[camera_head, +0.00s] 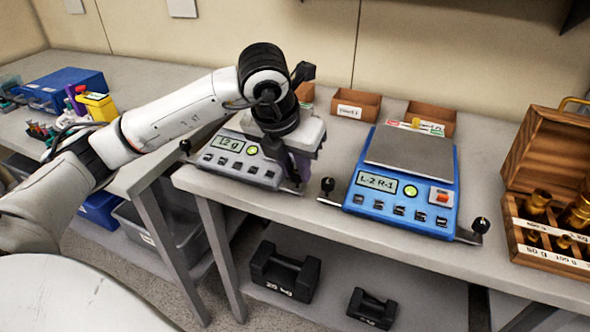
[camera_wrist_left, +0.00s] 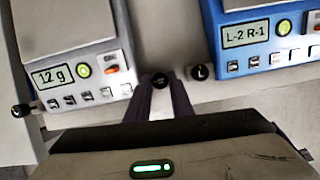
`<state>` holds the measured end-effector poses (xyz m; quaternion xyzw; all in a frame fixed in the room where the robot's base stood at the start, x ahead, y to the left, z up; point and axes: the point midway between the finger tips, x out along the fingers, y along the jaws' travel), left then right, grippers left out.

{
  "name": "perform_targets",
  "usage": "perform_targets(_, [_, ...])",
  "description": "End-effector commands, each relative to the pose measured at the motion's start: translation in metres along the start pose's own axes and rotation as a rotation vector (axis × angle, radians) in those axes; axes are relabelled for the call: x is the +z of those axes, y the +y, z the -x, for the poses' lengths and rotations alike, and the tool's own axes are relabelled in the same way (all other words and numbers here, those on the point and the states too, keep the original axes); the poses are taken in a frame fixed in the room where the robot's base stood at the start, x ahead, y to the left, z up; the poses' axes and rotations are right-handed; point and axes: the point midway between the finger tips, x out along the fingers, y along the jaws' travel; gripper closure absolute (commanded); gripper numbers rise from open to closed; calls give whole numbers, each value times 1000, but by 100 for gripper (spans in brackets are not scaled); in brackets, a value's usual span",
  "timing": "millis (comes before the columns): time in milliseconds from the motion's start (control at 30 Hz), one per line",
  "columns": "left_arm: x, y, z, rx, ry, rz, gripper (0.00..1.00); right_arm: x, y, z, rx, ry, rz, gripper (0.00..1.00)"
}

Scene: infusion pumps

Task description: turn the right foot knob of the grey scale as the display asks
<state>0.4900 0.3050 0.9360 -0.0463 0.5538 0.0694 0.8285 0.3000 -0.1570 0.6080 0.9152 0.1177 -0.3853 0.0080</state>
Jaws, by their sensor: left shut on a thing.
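My left gripper (camera_head: 293,184) points down at the scale's front right corner. In the left wrist view its fingers (camera_wrist_left: 160,92) are shut on the black right foot knob (camera_wrist_left: 160,80). In the head view the gripper hides that knob. The grey scale's left foot knob (camera_head: 185,146) is free. My right gripper is not in view.
A blue scale (camera_head: 400,205) stands close to the right, its display (camera_head: 377,183) reading "L-2 R-1". Its left foot knob (camera_wrist_left: 200,72) is just beside my left gripper. A wooden weight box (camera_head: 520,180) is far right. Small brown bins (camera_head: 356,103) stand behind.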

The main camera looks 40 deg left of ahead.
Motion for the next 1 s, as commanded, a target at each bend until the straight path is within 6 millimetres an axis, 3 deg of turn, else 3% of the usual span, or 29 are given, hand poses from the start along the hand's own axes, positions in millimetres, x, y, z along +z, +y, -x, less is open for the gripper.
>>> perform_targets(667, [2, 0, 1, 24, -5, 66, 100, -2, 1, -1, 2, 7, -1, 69])
perform_targets(700, [2, 0, 1, 24, -5, 66, 78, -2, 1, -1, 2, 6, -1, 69])
perform_targets(800, [2, 0, 1, 25, -4, 66, 61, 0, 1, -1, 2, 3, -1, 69])
perform_targets(1000, [1, 0, 0, 25, -2, 65, 61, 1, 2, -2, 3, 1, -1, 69])
